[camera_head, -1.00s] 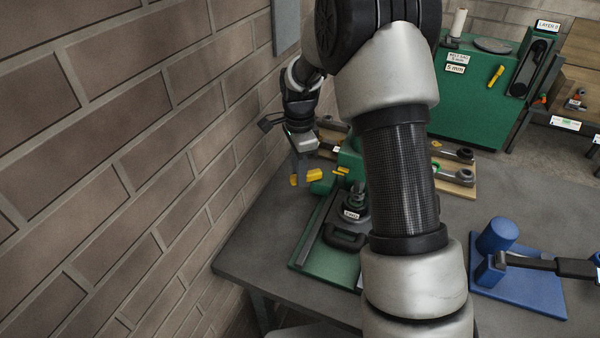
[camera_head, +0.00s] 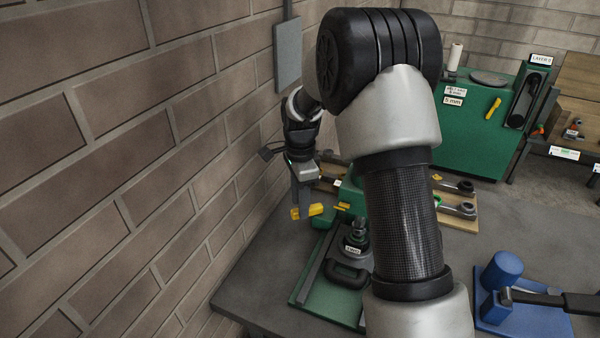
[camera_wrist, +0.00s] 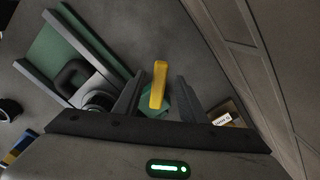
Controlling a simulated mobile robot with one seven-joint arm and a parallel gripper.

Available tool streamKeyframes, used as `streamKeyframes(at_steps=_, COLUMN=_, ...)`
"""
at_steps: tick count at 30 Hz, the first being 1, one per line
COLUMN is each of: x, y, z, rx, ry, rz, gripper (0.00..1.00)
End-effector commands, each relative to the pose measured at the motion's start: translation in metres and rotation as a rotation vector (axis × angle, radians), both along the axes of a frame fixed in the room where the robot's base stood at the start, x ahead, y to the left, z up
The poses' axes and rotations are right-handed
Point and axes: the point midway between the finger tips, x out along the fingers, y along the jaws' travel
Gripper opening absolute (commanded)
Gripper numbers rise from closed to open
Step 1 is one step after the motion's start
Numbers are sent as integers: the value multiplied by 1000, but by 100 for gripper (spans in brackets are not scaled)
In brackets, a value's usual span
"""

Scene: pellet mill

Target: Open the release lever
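The release lever appears to be the yellow bar (camera_wrist: 158,85), standing over a green part (camera_wrist: 152,104) of the press. In the head view its yellow end (camera_head: 315,209) shows at my fingertips, left of the green press body (camera_head: 352,207). My gripper (camera_head: 303,200) points down over it. In the wrist view my gripper (camera_wrist: 157,97) is open, with one finger on each side of the yellow bar and gaps visible on both sides. I see no contact. The lever's lower end is hidden, and my arm covers part of the press.
The brick wall (camera_head: 120,170) is close on the left. A blue fixture with a dark handle (camera_head: 510,300) stands at the right on the grey bench (camera_head: 255,290). Wooden boards with metal parts (camera_head: 455,212) lie behind my arm. A green machine (camera_head: 470,130) stands farther back.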

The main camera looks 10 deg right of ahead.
Motion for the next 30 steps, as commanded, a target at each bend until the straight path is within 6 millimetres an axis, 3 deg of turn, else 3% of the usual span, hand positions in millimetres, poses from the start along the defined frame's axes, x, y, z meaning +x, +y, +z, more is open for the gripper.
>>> streamKeyframes(at_steps=12, x=1, y=0, z=102, rx=0, ry=-6, rz=1, gripper=38)
streamKeyframes(at_steps=18, x=1, y=1, z=139, rx=1, ry=-5, rz=1, gripper=38)
streamKeyframes(at_steps=24, x=0, y=1, z=156, rx=0, ry=-2, rz=1, gripper=38)
streamKeyframes(at_steps=30, x=0, y=0, z=158, rx=0, ry=-2, rz=1, gripper=38)
